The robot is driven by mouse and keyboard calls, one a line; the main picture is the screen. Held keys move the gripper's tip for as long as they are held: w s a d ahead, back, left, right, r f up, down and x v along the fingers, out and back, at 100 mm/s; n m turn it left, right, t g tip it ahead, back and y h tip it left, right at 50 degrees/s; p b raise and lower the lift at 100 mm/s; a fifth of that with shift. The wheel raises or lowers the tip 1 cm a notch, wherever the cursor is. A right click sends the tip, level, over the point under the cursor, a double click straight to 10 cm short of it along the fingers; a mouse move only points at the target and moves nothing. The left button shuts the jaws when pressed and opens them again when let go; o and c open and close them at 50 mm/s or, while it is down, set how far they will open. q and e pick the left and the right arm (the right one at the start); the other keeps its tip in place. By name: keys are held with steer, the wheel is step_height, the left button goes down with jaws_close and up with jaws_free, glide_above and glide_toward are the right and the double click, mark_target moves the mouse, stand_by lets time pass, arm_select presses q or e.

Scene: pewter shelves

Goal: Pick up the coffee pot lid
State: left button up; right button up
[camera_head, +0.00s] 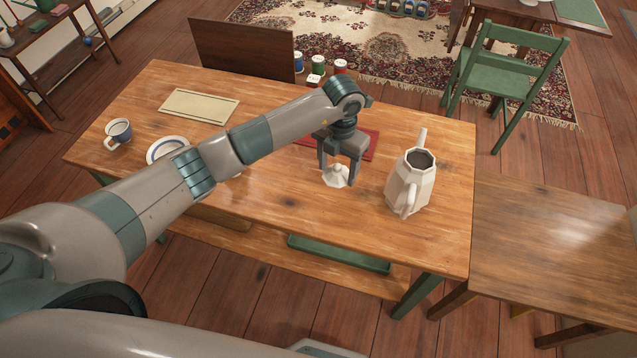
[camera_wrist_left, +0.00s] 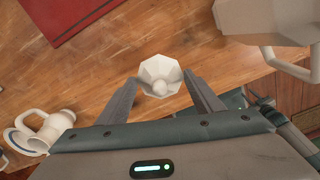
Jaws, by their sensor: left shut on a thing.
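The coffee pot lid (camera_head: 336,178) is white and faceted with a small knob, at the front middle of the wooden table. My left gripper (camera_head: 338,170) reaches down over it with one finger on each side, and is shut on it. In the left wrist view the lid (camera_wrist_left: 160,72) shows between the two fingertips (camera_wrist_left: 163,88). I cannot tell whether it is clear of the tabletop. The white faceted coffee pot (camera_head: 409,187) stands upright with its dark top open, to the right of the gripper. Its lower part shows in the left wrist view (camera_wrist_left: 255,18).
A red flat item (camera_head: 366,144) lies behind the gripper. A bench (camera_head: 335,264) runs along the near side.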

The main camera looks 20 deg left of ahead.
arm_select(q)
steer(key=d+r, duration=0.1)
steer(key=w+d+r+b, duration=0.1)
steer(key=w+d+r, duration=0.1)
steer(key=d, duration=0.1)
steer(key=shift+d, duration=0.1)
